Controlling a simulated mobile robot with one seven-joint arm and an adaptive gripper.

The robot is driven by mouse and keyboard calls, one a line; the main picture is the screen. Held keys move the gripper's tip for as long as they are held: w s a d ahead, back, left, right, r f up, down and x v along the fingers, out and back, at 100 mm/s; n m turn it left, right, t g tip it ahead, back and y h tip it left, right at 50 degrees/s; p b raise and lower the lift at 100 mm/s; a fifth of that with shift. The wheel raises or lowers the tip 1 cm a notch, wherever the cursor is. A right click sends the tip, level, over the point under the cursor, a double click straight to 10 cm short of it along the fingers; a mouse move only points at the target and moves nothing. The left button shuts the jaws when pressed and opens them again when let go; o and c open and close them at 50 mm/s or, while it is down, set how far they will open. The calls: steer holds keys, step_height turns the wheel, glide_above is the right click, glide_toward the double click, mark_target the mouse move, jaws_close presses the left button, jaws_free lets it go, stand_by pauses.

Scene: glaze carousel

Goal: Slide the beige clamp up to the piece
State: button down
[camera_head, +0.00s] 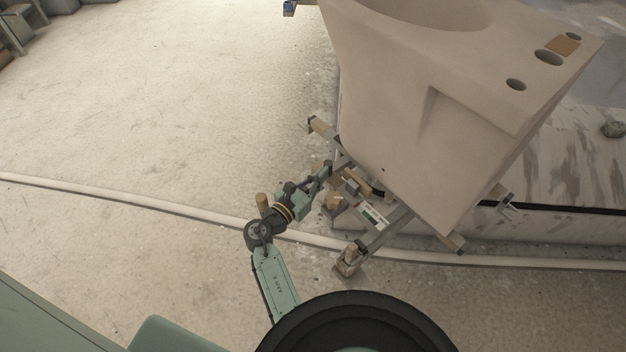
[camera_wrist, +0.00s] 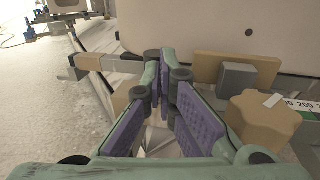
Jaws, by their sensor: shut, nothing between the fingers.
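The piece (camera_head: 400,110) is a large pale beige ceramic body with a wide basin opening, standing on a metal frame. It fills the back of the wrist view (camera_wrist: 190,28). The beige clamp (camera_wrist: 262,118) shows at right in the wrist view as a faceted knob, with a grey block (camera_wrist: 238,78) and a flat beige pad (camera_wrist: 248,64) beyond it, near the piece's wall. Whether the pad touches the piece cannot be told. My gripper (camera_wrist: 159,54) is shut and empty, its purple-padded fingers left of the clamp. In the head view my gripper (camera_head: 325,170) is at the frame's left side.
A bar with a printed scale (camera_head: 371,215) runs beside the clamp. Another beige-ended arm (camera_wrist: 92,62) sticks out left of my fingers. A beige knob (camera_head: 349,260) is at the frame's front end. A pale hose (camera_head: 130,205) crosses the floor; open floor lies left.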

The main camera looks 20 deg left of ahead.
mark_target(333, 175)
steer(key=shift+w, duration=0.15)
steer(key=x, duration=0.2)
steer(key=d+p+x, duration=0.1)
steer(key=x, duration=0.2)
steer(key=shift+d, duration=0.1)
stand_by(0.4)
